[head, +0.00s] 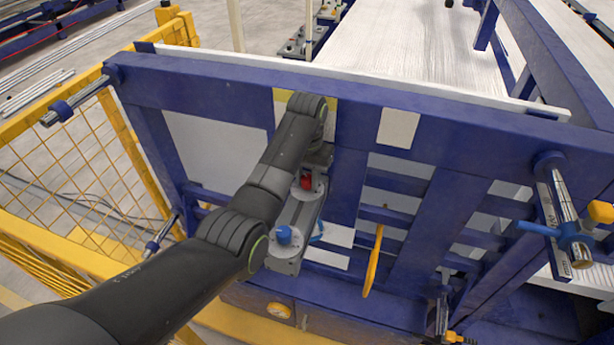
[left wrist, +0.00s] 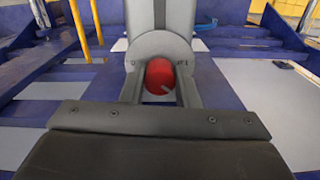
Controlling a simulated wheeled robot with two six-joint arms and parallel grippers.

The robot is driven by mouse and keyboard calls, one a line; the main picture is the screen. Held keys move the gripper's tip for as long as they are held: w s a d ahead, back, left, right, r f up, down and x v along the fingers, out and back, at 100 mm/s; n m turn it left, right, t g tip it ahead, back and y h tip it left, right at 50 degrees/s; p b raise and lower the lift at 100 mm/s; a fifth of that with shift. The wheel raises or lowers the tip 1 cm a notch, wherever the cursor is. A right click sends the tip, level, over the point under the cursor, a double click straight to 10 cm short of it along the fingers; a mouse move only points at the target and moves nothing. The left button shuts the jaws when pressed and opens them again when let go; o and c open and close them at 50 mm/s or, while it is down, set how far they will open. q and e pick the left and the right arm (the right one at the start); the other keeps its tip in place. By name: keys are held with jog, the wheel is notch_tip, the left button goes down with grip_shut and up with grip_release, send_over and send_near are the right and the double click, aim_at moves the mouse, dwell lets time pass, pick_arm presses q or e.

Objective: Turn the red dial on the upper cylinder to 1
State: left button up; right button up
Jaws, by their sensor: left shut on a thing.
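The red dial (head: 306,181) sits on the upper round plate of a grey housing (head: 295,222) fixed to the blue frame. In the left wrist view the red dial (left wrist: 160,76) is between the fingers of my left gripper (left wrist: 160,88), against a grey round plate (left wrist: 161,46). The left gripper is shut on the dial. In the head view my left gripper (head: 313,168) is at the dial, partly hidden behind its own arm. Any numbers around the dial are too small to read. My right gripper is not in view.
A blue knob (head: 284,235) is on the lower end of the housing. A yellow handwheel (head: 373,262) stands to its right. The blue frame (head: 420,135) surrounds them. A yellow mesh fence (head: 75,175) is at the left. A threaded rod with a blue handle (head: 560,235) is at the right.

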pick_arm(q)
jog(key=n, duration=0.5)
jog(key=shift+d+n, duration=0.1)
jog(key=shift+n, duration=2.4)
jog(key=o, duration=1)
